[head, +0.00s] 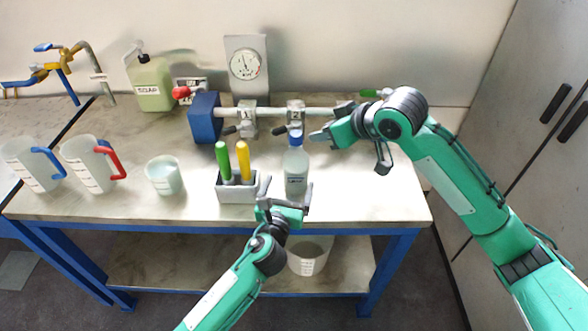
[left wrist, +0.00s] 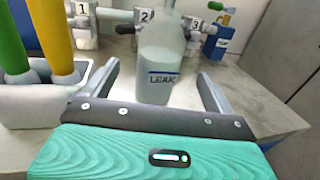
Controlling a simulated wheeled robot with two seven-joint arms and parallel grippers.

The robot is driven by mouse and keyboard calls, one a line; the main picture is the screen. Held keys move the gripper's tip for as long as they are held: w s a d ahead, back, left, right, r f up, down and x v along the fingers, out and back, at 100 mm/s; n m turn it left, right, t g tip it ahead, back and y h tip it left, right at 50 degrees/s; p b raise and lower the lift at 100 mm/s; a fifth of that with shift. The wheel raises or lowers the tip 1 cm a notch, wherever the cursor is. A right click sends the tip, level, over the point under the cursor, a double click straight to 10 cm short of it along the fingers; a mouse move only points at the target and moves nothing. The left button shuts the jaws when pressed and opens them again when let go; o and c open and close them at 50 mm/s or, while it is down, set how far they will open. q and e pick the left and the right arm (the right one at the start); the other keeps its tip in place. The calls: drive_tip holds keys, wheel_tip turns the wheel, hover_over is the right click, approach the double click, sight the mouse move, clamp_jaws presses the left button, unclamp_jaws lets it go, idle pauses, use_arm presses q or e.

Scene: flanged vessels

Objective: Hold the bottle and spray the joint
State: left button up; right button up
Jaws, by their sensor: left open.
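The spray bottle (head: 296,170), pale with a blue cap, stands upright near the table's front edge. In the left wrist view the bottle (left wrist: 158,72) reads LEAK and stands ahead, between the directions of my fingers. My left gripper (head: 287,187) is open and empty, just in front of the bottle. The pipe (head: 275,112) behind carries numbered joints: joint 1 (head: 247,115) and joint 2 (head: 295,108). Joint 3 (left wrist: 194,24) shows in the left wrist view; my right arm hides it in the head view. My right gripper (head: 322,136) is beside the pipe's right part; its jaw opening is unclear.
A grey holder (head: 237,195) with green and yellow handled tools stands close left of the bottle. A beaker (head: 164,176) and two jugs (head: 88,165) stand further left. A pressure gauge (head: 245,65) and a green canister (head: 150,84) are behind. The table's front right is clear.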

sight(295, 166)
use_arm(q)
drive_tip(key=x, duration=0.8)
drive_tip(key=shift+w, duration=0.1)
drive_tip(key=c, duration=1.3)
drive_tip(key=shift+c, duration=0.2)
use_arm(e)
clamp_jaws()
idle(1.3)
